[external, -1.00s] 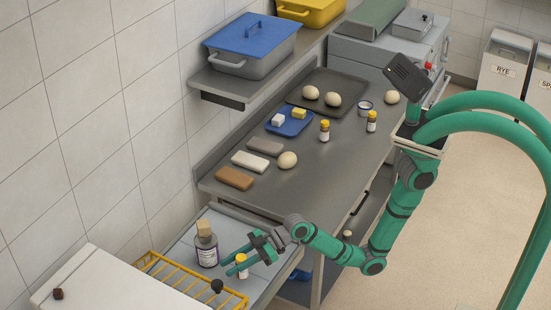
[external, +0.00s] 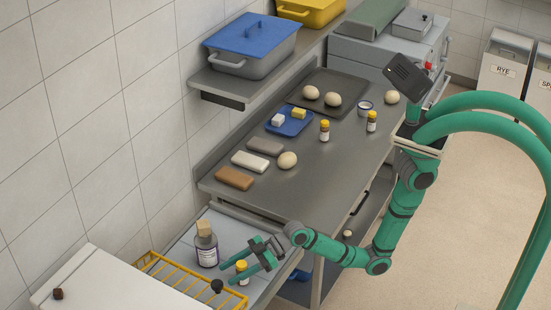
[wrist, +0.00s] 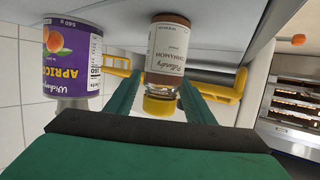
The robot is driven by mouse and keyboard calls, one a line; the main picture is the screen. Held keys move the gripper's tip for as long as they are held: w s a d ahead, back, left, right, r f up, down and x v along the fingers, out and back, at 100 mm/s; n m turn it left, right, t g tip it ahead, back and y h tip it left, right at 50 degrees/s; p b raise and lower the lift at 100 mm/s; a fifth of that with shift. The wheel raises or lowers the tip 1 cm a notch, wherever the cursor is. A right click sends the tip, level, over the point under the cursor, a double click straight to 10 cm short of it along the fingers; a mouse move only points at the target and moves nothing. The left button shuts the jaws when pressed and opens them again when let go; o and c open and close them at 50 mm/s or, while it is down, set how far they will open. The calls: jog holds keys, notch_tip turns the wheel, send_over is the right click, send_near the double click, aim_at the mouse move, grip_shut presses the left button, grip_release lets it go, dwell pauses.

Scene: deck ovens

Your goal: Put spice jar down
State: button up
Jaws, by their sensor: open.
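The spice jar (external: 242,272) is a small jar with a yellow cap, standing upright on the light grey surface at the lower left in the external view. In the wrist view, which is upside down, its label on the cinnamon jar (wrist: 167,50) reads "CINNAMON". My gripper (external: 240,266) is open at the jar. In the wrist view its two green fingers (wrist: 162,85) lie on either side of the yellow cap, with a visible gap on the left. One finger partly hides the jar in the external view.
A yellow wire rack (external: 180,279) lies in front. The steel worktop (external: 335,165) behind holds dough balls, a blue tray (external: 279,128) and two more yellow-capped jars.

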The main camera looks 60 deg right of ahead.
jog(key=shift+r, duration=0.15)
jog(key=v, duration=1.2)
jog(key=shift+w+d, duration=0.1)
